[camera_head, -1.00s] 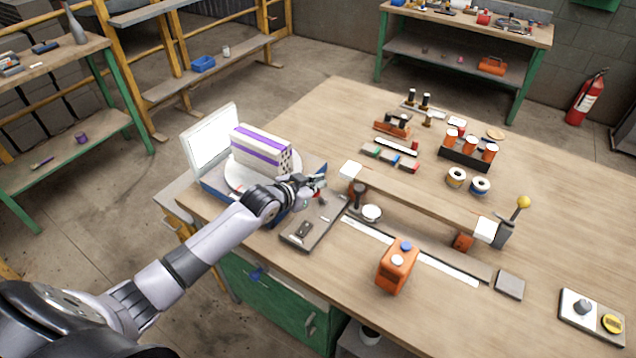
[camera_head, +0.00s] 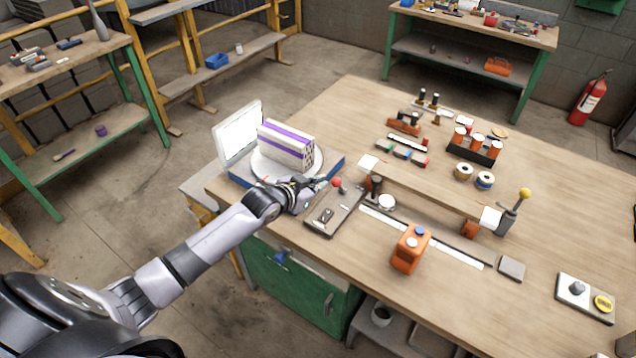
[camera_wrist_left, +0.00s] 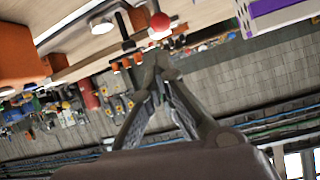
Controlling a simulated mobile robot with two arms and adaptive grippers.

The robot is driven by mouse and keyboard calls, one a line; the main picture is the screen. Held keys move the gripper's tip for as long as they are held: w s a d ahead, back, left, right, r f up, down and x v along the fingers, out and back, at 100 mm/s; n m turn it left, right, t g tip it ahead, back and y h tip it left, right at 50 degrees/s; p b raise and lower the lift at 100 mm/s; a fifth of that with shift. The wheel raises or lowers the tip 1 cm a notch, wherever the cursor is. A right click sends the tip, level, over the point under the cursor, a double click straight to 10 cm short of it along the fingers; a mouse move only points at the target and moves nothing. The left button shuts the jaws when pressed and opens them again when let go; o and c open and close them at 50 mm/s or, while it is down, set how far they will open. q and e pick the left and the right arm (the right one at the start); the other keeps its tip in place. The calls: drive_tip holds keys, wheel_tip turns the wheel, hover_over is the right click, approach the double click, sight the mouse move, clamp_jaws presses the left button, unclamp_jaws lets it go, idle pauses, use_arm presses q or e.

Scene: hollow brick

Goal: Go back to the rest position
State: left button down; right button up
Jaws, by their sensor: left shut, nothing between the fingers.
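My left gripper (camera_head: 318,186) reaches in from the left in the head view and is just left of a lever with a red ball knob (camera_head: 337,182). In the left wrist view its fingers (camera_wrist_left: 160,65) come together at the tips with nothing between them. The red knob (camera_wrist_left: 159,23) shows beyond the tips, apart from them. A white hollow brick with purple bands (camera_head: 285,146) sits on a round white plate (camera_head: 262,168) on a blue base, behind the gripper. Its edge also shows in the left wrist view (camera_wrist_left: 275,14). My right gripper is out of view.
A white screen (camera_head: 240,132) stands behind the brick. On the workbench (camera_head: 330,115) are a lever plate (camera_head: 322,217), an orange block with buttons (camera_head: 410,250), a long raised bar (camera_head: 425,190) and a yellow-knobbed lever (camera_head: 524,195).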

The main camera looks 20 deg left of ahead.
use_arm(q)
drive_tip(key=s+d+f+g, duration=0.25)
drive_tip(key=s+d, duration=0.25)
drive_tip(key=s, duration=0.3)
drive_tip(key=s+d+f+g, duration=0.2)
drive_tip(key=s+d+f, duration=0.15)
drive_tip(key=s, duration=0.45)
drive_tip(key=s+a+r+n+g+y, duration=0.1)
drive_tip(key=s+r+n+g+y, duration=0.2)
drive_tip(key=s, duration=1.7)
wheel_tip(320, 180, down, 30)
drive_tip(key=m+g+b, duration=0.1)
drive_tip(key=g+b, duration=0.2)
drive_tip(key=b, duration=0.2)
drive_tip(key=s+a+f+b, duration=0.3)
drive_tip(key=s+f, duration=1.4)
drive_tip(key=f, duration=0.3)
drive_tip(key=shift+s+f+g, duration=0.2)
drive_tip(key=shift+s+g, duration=0.15)
drive_tip(key=shift+s, duration=0.05)
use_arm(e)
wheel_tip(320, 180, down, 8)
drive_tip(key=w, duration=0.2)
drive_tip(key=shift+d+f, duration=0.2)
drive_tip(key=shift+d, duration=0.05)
